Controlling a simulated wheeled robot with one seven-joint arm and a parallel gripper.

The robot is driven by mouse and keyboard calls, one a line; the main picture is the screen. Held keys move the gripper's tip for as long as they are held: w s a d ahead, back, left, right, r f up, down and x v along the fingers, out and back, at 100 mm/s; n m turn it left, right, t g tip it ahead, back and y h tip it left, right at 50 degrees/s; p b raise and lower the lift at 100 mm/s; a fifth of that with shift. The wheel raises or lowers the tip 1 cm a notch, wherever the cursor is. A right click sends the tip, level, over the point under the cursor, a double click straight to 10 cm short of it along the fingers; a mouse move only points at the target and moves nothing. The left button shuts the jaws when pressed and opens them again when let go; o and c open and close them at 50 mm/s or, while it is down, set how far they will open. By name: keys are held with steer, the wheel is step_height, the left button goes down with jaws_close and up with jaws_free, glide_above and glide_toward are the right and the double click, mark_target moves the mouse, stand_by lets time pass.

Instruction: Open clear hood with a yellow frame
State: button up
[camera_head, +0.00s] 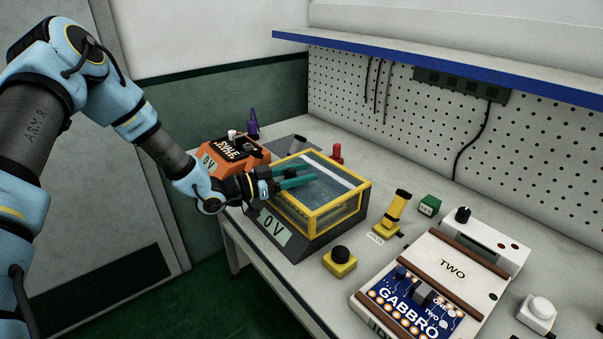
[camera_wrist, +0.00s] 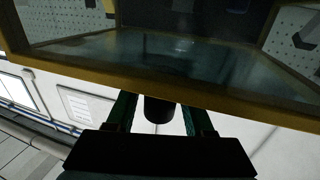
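The hood looks closed. My gripper (camera_head: 315,174) reaches in from the left, its two green fingers apart and over the hood's top in the head view. Whether they touch it is unclear. In the wrist view the hood's frame (camera_wrist: 170,91) crosses just beyond the fingers. A short dark cylinder (camera_wrist: 158,109) shows between the open fingers (camera_wrist: 160,103); I cannot tell whether it belongs to the hood.
An orange device (camera_head: 232,153) stands behind my wrist. A yellow box with a black button (camera_head: 340,261), a yellow lever switch (camera_head: 393,212) and the white GABBRO fixture (camera_head: 452,262) stand to the right. A blue-edged shelf (camera_head: 450,72) overhangs the pegboard.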

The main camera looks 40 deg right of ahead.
jaws_close()
stand_by(1.1)
